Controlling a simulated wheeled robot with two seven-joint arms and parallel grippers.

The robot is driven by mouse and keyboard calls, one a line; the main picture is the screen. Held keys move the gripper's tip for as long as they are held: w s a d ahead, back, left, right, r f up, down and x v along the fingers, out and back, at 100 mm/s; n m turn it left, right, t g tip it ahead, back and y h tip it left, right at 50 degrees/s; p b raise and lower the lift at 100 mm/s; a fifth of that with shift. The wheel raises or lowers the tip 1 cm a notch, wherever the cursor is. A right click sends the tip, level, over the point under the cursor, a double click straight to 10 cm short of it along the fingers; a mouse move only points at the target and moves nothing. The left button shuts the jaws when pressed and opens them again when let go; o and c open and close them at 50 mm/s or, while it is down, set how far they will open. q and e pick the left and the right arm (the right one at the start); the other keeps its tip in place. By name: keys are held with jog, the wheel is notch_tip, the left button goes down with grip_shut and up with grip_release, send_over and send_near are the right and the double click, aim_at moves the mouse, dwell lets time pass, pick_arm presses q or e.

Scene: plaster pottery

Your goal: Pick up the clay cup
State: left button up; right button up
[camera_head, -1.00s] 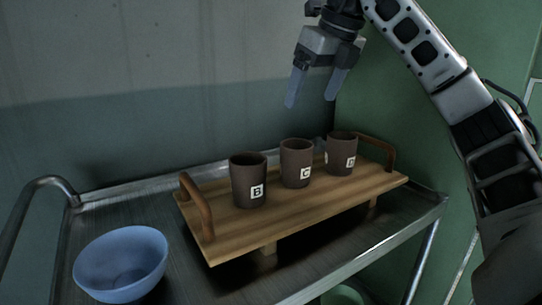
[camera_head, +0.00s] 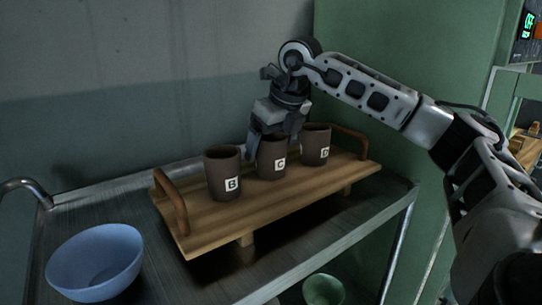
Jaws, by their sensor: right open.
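Three dark brown clay cups stand upright in a row on a wooden tray (camera_head: 215,226). The left cup (camera_head: 220,168) bears a label B, the middle cup (camera_head: 271,165) a label C, and the right cup (camera_head: 315,148) a label that looks like D. My right gripper (camera_head: 274,145) points down at the middle cup C, with its open fingers at the cup's rim. One finger shows at the left of the rim, the other near its right side. I cannot tell whether they touch the cup. My left gripper is not in view.
The tray has a brown handle at each end, the left one (camera_head: 171,201) and the right one (camera_head: 350,141). It stands on a metal cart (camera_head: 330,238). A blue bowl (camera_head: 95,262) sits at the cart's front left. A green bowl (camera_head: 322,289) is lower down. A wall rises behind.

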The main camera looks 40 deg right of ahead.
jog(key=shift+w+f, duration=0.3)
jog(key=shift+f, duration=0.35)
jog(key=c, duration=1.2)
jog(key=shift+r, duration=0.2)
